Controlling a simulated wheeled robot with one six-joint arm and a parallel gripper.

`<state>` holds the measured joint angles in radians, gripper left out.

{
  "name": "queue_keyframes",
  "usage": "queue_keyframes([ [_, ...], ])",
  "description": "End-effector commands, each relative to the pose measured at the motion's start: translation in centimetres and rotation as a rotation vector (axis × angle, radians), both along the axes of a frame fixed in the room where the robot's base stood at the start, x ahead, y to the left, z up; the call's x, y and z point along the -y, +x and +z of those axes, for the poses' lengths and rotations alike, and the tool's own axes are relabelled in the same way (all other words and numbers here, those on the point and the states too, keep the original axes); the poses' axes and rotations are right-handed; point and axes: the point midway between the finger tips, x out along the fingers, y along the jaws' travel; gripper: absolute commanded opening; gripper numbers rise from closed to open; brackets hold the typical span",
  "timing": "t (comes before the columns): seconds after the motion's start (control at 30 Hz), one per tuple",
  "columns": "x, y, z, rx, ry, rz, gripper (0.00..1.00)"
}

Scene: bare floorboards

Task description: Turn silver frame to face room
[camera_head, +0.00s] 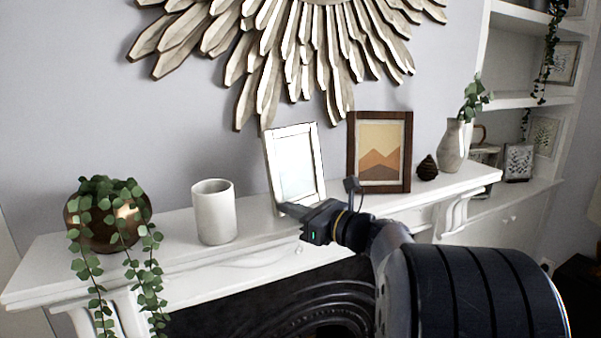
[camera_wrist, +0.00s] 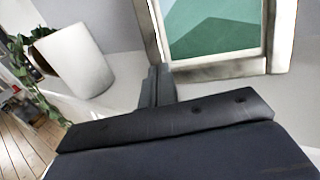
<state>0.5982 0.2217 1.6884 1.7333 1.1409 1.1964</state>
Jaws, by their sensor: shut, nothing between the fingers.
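The silver frame (camera_head: 295,165) stands upright on the white mantelpiece, leaning slightly back, its front washed out by glare in the head view. In the wrist view the silver frame (camera_wrist: 225,69) fills the top right and shows a green picture. My gripper (camera_head: 284,208) is at the frame's lower left corner, with its shut fingers pointing left. In the wrist view my gripper (camera_wrist: 157,85) has its fingers together and empty, just in front of the frame's lower left corner. I cannot tell whether they touch it.
A white cup (camera_head: 214,212) stands left of the frame, and a potted trailing plant (camera_head: 106,214) farther left. A brown wooden frame (camera_head: 352,150) with a mountain picture, a small dark ornament (camera_head: 427,168) and a vase (camera_head: 454,147) stand to the right. A sunburst decoration (camera_head: 290,45) hangs above.

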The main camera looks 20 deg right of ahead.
Motion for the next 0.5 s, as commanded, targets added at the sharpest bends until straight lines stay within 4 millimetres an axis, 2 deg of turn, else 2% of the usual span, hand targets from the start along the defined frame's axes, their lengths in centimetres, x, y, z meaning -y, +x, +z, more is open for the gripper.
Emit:
queue_keyframes([
  [0.5, -0.7, 1.2, 0.0, 0.001, 0.0, 0.001, 0.0],
])
